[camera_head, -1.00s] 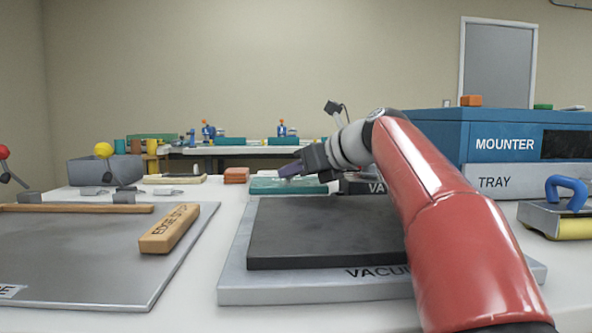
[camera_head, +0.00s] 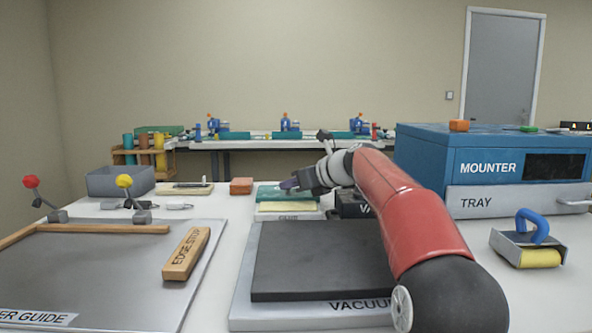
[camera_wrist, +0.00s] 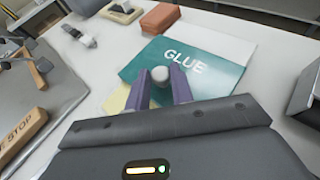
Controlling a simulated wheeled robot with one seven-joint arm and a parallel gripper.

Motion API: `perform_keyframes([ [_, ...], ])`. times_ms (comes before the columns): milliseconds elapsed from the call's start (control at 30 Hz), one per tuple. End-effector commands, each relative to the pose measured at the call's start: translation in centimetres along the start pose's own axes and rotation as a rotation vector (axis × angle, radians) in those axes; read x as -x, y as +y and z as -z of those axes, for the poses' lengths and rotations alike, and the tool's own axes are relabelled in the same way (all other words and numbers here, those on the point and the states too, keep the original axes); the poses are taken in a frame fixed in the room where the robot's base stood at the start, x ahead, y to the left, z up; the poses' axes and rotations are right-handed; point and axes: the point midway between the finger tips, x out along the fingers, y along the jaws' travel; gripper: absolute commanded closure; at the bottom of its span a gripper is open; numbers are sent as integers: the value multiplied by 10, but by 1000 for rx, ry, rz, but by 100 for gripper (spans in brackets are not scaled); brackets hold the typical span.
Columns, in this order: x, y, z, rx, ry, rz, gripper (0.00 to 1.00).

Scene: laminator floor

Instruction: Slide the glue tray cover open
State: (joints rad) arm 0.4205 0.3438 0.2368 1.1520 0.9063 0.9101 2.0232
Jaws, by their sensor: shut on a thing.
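The teal glue tray cover (camera_wrist: 197,62), marked GLUE, has a pale round knob (camera_wrist: 160,74). My gripper (camera_wrist: 162,83) is shut on this knob, with its purple fingers on either side. In the head view the cover (camera_head: 272,192) lies toward the back of the white glue tray (camera_head: 290,217). A yellow strip of glue surface (camera_head: 288,207) shows uncovered along the tray's near side; it also shows at the left in the wrist view (camera_wrist: 116,100). My gripper (camera_head: 288,184) hides part of the cover in the head view.
An orange-brown block (camera_head: 241,186) stands just left of the cover. A dark box (camera_head: 352,205) stands close on the right. The vacuum plate with its black pad (camera_head: 320,262) lies in front. The blue mounter (camera_head: 425,160) stands farther right.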

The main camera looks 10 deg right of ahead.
Motion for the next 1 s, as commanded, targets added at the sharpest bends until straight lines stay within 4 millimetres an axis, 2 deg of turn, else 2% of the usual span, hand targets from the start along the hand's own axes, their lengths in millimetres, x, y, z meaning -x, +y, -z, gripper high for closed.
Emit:
perform_keyframes([
  [33, 1, -3, -6, -1, -4, 5, 100],
  [433, -2, -5, -3, 2, -4, 4, 100],
  [467, -2, -5, -3, 2, -4, 4, 74],
  [600, -3, -4, -2, 1, -3, 3, 56],
  [867, -3, -4, -2, 0, -1, 2, 56],
  [1000, 8, -5, -2, 0, -2, 4, 56],
])
